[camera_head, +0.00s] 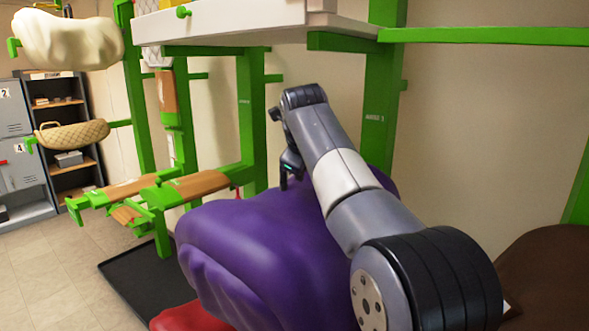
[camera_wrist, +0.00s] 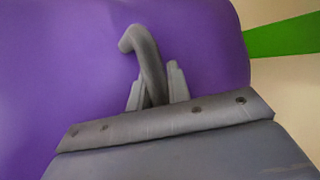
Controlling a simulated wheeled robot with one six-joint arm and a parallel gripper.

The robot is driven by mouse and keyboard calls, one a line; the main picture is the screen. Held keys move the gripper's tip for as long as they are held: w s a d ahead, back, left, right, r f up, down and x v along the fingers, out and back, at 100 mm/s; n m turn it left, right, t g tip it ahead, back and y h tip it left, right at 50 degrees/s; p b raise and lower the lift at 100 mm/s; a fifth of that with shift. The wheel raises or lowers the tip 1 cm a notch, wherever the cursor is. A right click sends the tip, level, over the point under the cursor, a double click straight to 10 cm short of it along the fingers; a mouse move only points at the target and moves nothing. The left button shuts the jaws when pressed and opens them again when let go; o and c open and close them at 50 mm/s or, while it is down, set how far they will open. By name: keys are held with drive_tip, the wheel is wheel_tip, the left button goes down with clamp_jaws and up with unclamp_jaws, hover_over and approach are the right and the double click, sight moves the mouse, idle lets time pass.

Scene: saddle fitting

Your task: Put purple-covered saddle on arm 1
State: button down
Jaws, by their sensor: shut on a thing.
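The purple-covered saddle (camera_head: 255,250) fills the lower middle of the head view, close to me, and most of the wrist view (camera_wrist: 60,70). My gripper (camera_head: 290,168) is at its far upper side, partly hidden by my arm. In the wrist view my gripper's fingers (camera_wrist: 156,92) are closed around a grey hook-shaped piece (camera_wrist: 146,55) against the purple cover. Green rack arms with brown wooden pads (camera_head: 195,185) stand empty beyond the saddle to the left. I cannot read which one is arm 1.
A cream-covered saddle (camera_head: 68,38) and a tan quilted one (camera_head: 72,135) hang on green arms at left. Green posts (camera_head: 383,100) and a white shelf (camera_head: 235,25) stand behind. Something red (camera_head: 190,318) lies below the purple saddle. A dark brown shape (camera_head: 550,275) is at right.

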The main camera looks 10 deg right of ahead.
drive_tip(key=shift+w+d+r+p, duration=0.1)
drive_tip(key=shift+w+d+p, duration=1.3)
drive_tip(key=shift+w+d, duration=1.3)
drive_tip(key=shift+w+d+f, duration=0.1)
drive_tip(key=shift+d+f, duration=0.05)
drive_tip(key=shift+f, duration=0.05)
drive_tip(key=shift+f+b, duration=1.05)
drive_tip(key=shift+f, duration=0.5)
drive_tip(key=c, duration=1.3)
unclamp_jaws()
drive_tip(key=shift+f, duration=0.1)
drive_tip(key=shift+o, duration=0.2)
drive_tip(key=shift+f, duration=0.25)
drive_tip(key=v, duration=1.1)
drive_tip(key=shift+r+b, duration=0.2)
drive_tip(key=shift+b, duration=0.2)
drive_tip(key=shift+w+f, duration=0.1)
